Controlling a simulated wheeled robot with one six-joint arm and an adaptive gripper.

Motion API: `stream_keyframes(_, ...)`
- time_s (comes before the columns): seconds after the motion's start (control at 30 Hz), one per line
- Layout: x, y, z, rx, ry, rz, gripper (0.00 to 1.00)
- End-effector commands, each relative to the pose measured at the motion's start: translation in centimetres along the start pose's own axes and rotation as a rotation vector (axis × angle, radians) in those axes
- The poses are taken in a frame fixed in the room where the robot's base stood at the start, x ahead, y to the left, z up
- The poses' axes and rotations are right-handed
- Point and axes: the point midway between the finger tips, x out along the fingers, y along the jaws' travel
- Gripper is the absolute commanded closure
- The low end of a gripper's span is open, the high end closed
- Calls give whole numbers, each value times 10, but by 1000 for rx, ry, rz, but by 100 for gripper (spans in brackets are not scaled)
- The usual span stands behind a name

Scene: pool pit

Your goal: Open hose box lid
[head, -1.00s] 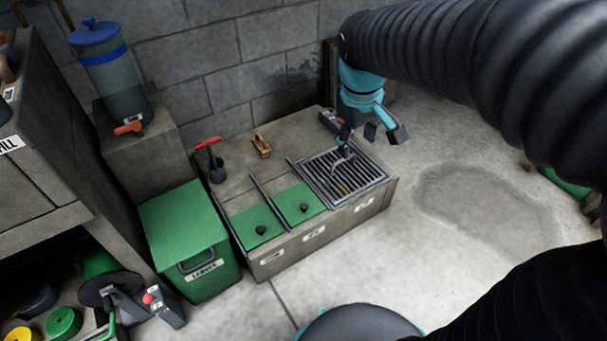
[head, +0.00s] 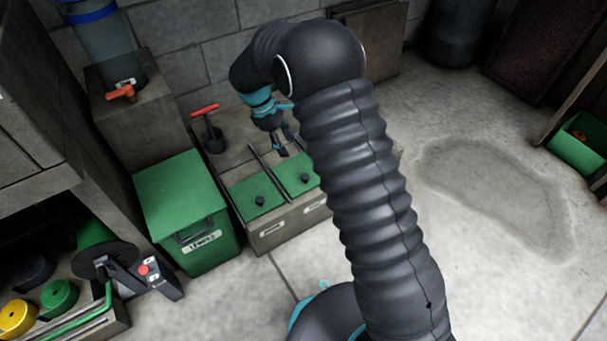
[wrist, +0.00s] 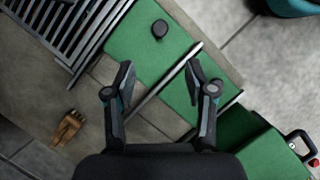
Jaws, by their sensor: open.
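Two flat green lids with black knobs are set in the top of a low stone bench (head: 300,214): a left lid (head: 243,191) and a right lid (head: 284,171). Both lie closed. I cannot read which compartment is the hose box. My gripper (head: 281,143) is open and empty above the bench, behind the lids. In the wrist view my gripper (wrist: 159,72) has its fingertips either side of a metal divider bar (wrist: 150,93). One lid (wrist: 130,32) shows its black knob (wrist: 160,28) beyond the fingers. The other lid's knob is not visible there.
A metal grate (wrist: 75,30) lies beside the lids; my arm hides it in the head view. A wooden brush (wrist: 66,129) and a red-handled tool (head: 208,125) are on the bench. A labelled green bin (head: 178,190) stands left. Open floor (head: 480,290) lies right.

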Motion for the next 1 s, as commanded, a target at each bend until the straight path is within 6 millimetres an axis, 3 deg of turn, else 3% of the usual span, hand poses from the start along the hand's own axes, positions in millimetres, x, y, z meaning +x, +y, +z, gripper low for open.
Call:
stream_keyframes(0.17,18,0,-1,-4,-4,-3,45)
stream_keyframes(0.7,113,0,0,-2,-3,-3,45)
stream_keyframes(1.0,137,0,-1,-2,-1,-1,45)
